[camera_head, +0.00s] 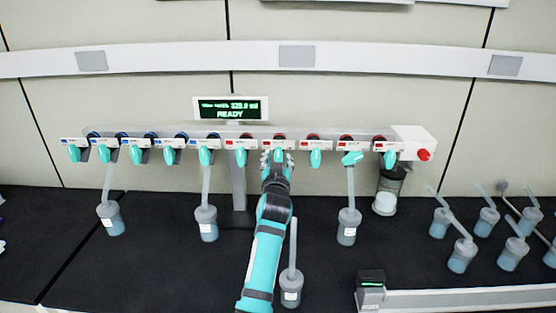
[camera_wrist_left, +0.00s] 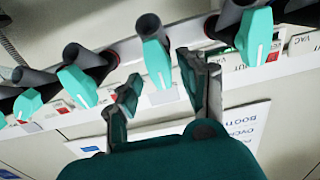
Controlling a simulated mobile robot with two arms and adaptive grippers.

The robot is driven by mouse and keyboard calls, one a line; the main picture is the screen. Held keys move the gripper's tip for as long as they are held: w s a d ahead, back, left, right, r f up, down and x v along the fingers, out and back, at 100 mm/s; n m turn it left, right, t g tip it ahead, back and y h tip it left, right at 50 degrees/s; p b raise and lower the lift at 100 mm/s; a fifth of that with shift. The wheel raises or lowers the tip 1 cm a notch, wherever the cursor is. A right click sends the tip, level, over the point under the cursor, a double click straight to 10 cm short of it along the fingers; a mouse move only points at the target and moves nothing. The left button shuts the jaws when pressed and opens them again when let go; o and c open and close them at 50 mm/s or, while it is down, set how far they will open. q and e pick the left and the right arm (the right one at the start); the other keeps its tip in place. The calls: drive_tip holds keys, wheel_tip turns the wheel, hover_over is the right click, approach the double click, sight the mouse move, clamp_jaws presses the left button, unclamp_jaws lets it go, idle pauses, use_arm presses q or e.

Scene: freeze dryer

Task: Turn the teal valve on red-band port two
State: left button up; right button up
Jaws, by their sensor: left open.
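The manifold (camera_head: 225,131) carries a row of teal valves, blue-banded ports on the left and red-banded ones on the right. The teal valve on red-band port two (camera_head: 278,155) points down. My left gripper (camera_head: 278,162) is at this valve, its arm reaching up from below. In the left wrist view the gripper (camera_wrist_left: 158,78) is open, with a teal valve (camera_wrist_left: 156,64) at the gap between its fingertips. I cannot tell whether either finger touches it. My right gripper is not in view.
Neighbouring valves (camera_head: 241,157) (camera_head: 315,158) hang close on both sides. Flasks with tubes stand below (camera_head: 206,227) (camera_head: 347,232), one (camera_head: 290,292) beside my left arm. Several flasks (camera_head: 462,260) stand at right. The display (camera_head: 230,108) reads READY.

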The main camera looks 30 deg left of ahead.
use_arm(q)
drive_tip(key=v, duration=0.6)
drive_tip(key=shift+s+d, duration=0.2)
drive_tip(key=shift+s, duration=0.15)
